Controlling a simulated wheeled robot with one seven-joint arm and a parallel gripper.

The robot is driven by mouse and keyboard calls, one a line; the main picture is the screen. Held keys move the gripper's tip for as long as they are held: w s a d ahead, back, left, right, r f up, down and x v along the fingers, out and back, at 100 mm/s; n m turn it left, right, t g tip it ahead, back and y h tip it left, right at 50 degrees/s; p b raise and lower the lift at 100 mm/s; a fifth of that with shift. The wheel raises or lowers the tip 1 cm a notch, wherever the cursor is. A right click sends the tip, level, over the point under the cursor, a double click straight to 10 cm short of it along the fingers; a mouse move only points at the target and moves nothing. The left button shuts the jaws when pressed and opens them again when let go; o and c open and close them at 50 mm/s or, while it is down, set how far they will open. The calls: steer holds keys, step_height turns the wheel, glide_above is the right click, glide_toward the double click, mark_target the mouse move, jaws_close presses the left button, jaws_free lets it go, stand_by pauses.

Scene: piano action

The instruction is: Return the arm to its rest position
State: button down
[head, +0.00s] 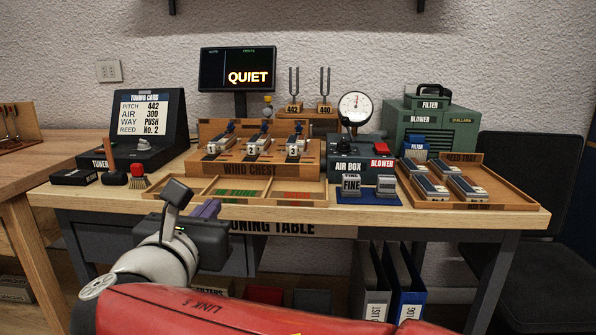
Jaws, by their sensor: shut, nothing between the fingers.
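My arm reaches in from the bottom of the head view, with a red link in front and a pale wrist behind it. My gripper (207,208) is at the front edge of the tuning table (400,221), left of centre. It is dark, with its fingers pointing away toward the table. The fingers are shut with nothing held. Whether it touches the table edge cannot be told. My arm hides part of the table's front and the space below.
A partitioned tray (160,188) lies just beyond my gripper, before the wind chest (240,170). The air box (345,168), reed tray (510,199) and green blower (455,132) stand right. The tuner (150,140) stands left. Binders (408,285) stand under the table.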

steer(key=s+d+f+m+g+h, duration=0.2)
steer(key=d+f+m+g, duration=0.35)
steer(key=d+m, duration=0.5)
steer(key=s+d+f+m+g+h, duration=0.15)
steer(key=d+f+m+g, duration=0.4)
steer(key=d, duration=0.75)
steer(key=s+d+f+m+y, duration=0.2)
steer(key=s+f+m, duration=0.3)
steer(key=m, duration=0.4)
steer(key=s+d+f+m+g+y, duration=0.1)
steer(key=s+d+f+m+y, duration=0.2)
steer(key=m, duration=0.6)
step_height(320, 180, down, 2)
steer(key=shift+s+d+f, duration=0.15)
steer(key=shift+s, duration=0.7)
